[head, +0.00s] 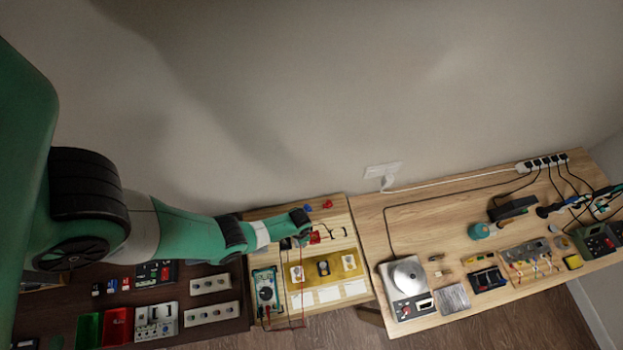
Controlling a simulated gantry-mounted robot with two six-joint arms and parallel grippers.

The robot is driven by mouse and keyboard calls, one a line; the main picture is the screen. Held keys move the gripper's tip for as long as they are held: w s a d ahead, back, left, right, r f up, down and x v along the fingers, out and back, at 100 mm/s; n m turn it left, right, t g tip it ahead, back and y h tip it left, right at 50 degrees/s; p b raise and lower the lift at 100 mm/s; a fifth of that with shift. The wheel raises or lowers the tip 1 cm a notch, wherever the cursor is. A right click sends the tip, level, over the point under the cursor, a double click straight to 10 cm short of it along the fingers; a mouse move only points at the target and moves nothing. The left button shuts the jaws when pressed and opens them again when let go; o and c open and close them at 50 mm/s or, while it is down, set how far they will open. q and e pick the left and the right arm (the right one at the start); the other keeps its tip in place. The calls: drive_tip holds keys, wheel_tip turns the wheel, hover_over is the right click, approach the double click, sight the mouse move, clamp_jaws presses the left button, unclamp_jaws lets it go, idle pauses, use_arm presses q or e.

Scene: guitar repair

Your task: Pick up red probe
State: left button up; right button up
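My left arm reaches in from the left and ends over the back of the light wooden board (345,215). My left gripper (293,243) is a small dark shape there, mostly hidden under the wrist; whether it is open or shut does not show. A small red piece (315,237) lies just right of it; I cannot tell whether they touch or whether it is a probe. Another small red piece (328,204) lies farther back. A multimeter (266,292) with thin red and dark leads is at the board's front left. My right gripper is not in view.
A blue piece (308,208) lies near the back red one. Yellow panel (325,270) fills the board's middle. Left is a dark table with red and green bins (117,326); right, a wooden table with a scale (405,275), tools and a power strip (541,163).

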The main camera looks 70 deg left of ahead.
use_arm(q)
clamp_jaws()
idle(0.3)
drive_tip(key=shift+r, duration=0.1)
